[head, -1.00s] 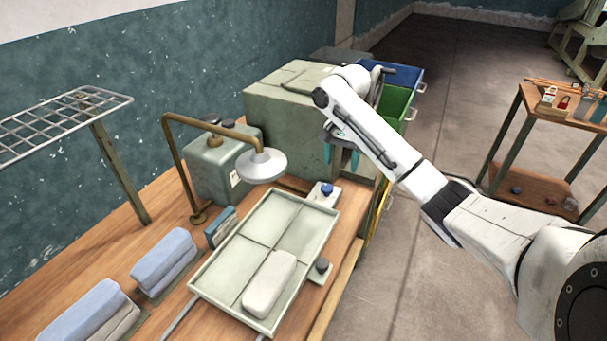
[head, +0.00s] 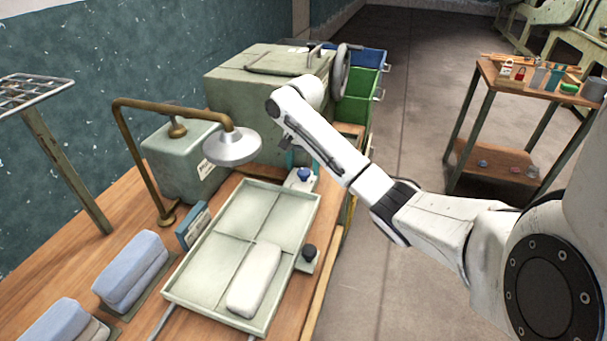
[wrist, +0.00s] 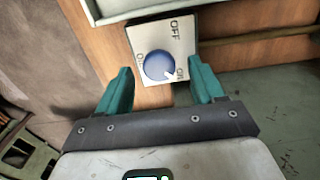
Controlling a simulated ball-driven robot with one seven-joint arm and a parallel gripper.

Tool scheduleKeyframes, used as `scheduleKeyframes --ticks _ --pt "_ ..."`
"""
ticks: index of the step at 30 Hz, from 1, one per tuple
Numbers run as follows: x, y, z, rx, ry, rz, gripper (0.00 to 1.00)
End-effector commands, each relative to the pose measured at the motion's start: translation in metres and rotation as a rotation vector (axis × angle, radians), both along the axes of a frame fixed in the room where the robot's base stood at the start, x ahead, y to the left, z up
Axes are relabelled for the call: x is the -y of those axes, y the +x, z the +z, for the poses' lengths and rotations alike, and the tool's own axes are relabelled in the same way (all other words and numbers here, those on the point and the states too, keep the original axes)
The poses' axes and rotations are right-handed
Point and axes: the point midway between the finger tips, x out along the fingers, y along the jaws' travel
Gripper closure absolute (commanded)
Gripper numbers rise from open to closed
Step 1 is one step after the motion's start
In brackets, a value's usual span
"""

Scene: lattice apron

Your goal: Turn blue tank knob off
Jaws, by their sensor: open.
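The blue knob (head: 304,175) sits on a small pale plate at the far right corner of the tray. In the wrist view the blue knob (wrist: 158,65) is on its white plate (wrist: 176,38), with OFF printed toward the upper right. Its white pointer faces lower right, beside a label that looks like ON. My gripper (wrist: 160,68) is open, with one teal finger on each side of the knob in that picture. I cannot tell whether they touch it. In the head view my gripper (head: 290,157) is mostly hidden behind my arm, close to the knob.
A pale divided tray (head: 227,215) holds a whitish block (head: 254,282). A dark knob (head: 309,250) sits at its right edge. A brass-piped lamp-shaped head (head: 232,147) overhangs the tray. A green tank (head: 182,160) and a large green box (head: 265,95) stand behind.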

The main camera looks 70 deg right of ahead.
Motion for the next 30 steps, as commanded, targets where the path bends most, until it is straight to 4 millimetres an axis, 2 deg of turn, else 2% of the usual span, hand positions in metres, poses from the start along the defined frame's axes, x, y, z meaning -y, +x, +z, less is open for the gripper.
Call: scheduleKeyframes --ticks 5,14,30 --pt "0.0005 -0.0004 -0.0123 0.000 -0.001 -0.001 0.33" --pt "0.0005 -0.0003 -0.0136 0.000 -0.001 -0.001 0.33" --pt "0.0004 -0.0002 -0.0133 0.000 -0.001 -0.001 0.83"
